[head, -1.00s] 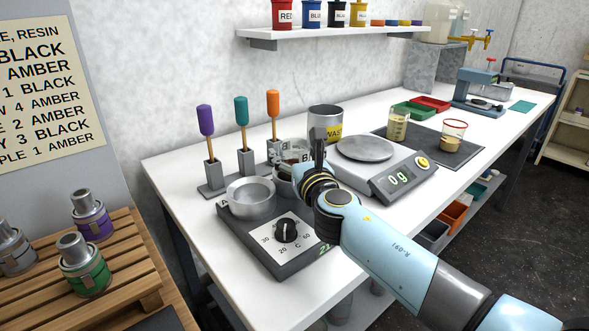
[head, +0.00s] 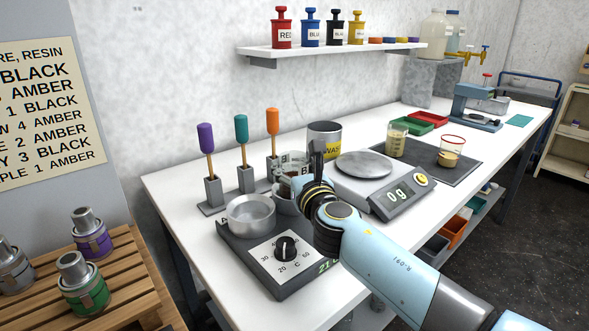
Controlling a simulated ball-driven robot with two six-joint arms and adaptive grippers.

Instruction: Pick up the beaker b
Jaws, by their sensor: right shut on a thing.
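A clear glass beaker (head: 289,164) with dark contents stands out behind the hotplate, just left of my right gripper (head: 314,166). It appears to be beaker b, though its label is only partly readable. My right gripper is shut on its right side. The fingers and wrist hide part of it, and I cannot tell how far its base is off the surface. My left gripper is not in view.
A hotplate (head: 265,262) with a metal dish (head: 250,214) is in front. A scale (head: 395,200), a waste can (head: 324,138) and a stirrer stand (head: 214,190) are close around. Two more beakers, one amber (head: 397,139) and one red-rimmed (head: 450,152), stand on a dark mat (head: 430,165).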

